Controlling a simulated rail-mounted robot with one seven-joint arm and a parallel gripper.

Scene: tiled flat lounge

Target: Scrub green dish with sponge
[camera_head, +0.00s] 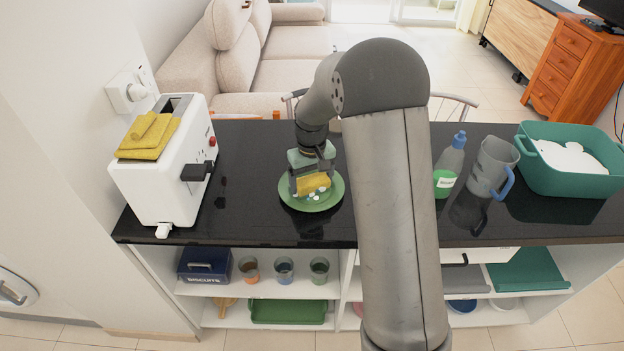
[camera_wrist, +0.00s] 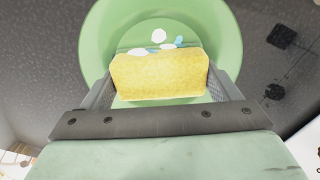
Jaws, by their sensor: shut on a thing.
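The green dish (camera_head: 327,203) lies on the black counter, left of the middle in the head view. White and bluish spots show on its surface, clearer in the wrist view, where the dish (camera_wrist: 225,50) fills the upper middle. My gripper (camera_head: 310,187) is above the dish, shut on a yellow sponge (camera_head: 314,183). In the wrist view the sponge (camera_wrist: 160,76) sits between both fingers, over the near part of the dish and just short of the spots. I cannot tell whether the sponge touches the dish. The part of the dish beneath it is hidden.
A white toaster (camera_head: 160,185) with a folded yellow cloth (camera_head: 150,136) stands left. A green-liquid bottle (camera_head: 449,165), a clear jug (camera_head: 492,168) and a teal basin (camera_head: 560,178) stand right. Black counter (camera_head: 250,215) is free around the dish.

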